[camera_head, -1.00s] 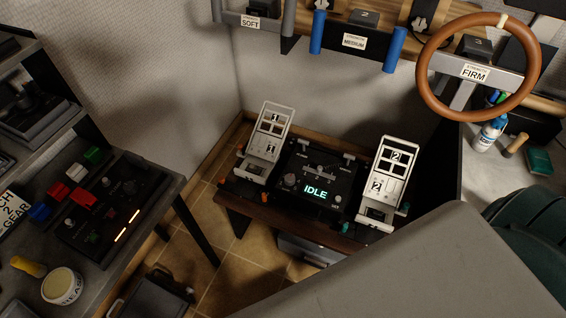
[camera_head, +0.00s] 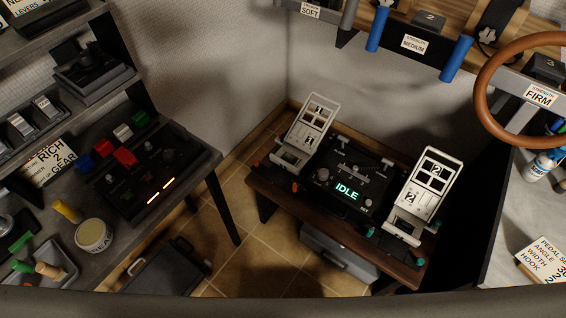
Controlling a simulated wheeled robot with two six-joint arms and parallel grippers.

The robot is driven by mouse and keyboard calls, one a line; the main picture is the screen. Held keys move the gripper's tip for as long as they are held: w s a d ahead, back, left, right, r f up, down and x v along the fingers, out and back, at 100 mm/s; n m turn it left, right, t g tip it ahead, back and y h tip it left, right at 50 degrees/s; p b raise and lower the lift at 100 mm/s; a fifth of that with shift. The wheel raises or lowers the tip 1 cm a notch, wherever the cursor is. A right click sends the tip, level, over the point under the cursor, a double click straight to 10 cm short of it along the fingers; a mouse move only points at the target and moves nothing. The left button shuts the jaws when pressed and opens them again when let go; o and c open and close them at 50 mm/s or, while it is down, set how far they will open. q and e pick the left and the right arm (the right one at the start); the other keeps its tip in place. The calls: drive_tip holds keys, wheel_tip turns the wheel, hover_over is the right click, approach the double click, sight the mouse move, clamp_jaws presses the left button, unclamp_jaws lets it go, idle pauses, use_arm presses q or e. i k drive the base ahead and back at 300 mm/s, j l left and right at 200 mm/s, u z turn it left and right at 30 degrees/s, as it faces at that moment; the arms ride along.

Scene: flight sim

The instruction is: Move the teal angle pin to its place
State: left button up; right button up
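Small teal pieces show around the white pedal marked 2 (camera_head: 425,182): one teal piece (camera_head: 370,232) at its left foot, one teal piece (camera_head: 419,261) at the bench's front right edge, and another at its right side. They are too small to tell which is the angle pin. The pedal stands tilted on the dark wooden bench (camera_head: 330,228), right of a black panel (camera_head: 350,170) reading IDLE. The white pedal marked 1 (camera_head: 310,120) stands at the left, with small orange pieces near its foot. Neither of my grippers is in view.
A grey worktable with a black switch box (camera_head: 150,178), a round tin (camera_head: 94,235) and a yellow-handled tool (camera_head: 68,211) is at left. A brown steering wheel (camera_head: 483,95) hangs at upper right. A card (camera_head: 543,262) lists pedal, angle, width, hook. Tiled floor lies between.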

sight(437, 222)
drive_tip(key=k+z, duration=0.1)
drive_tip(key=z, duration=0.3)
drive_tip(key=l+z, duration=0.1)
drive_tip(key=z, duration=0.3)
drive_tip(key=k+l+z, duration=0.1)
drive_tip(key=z, duration=0.3)
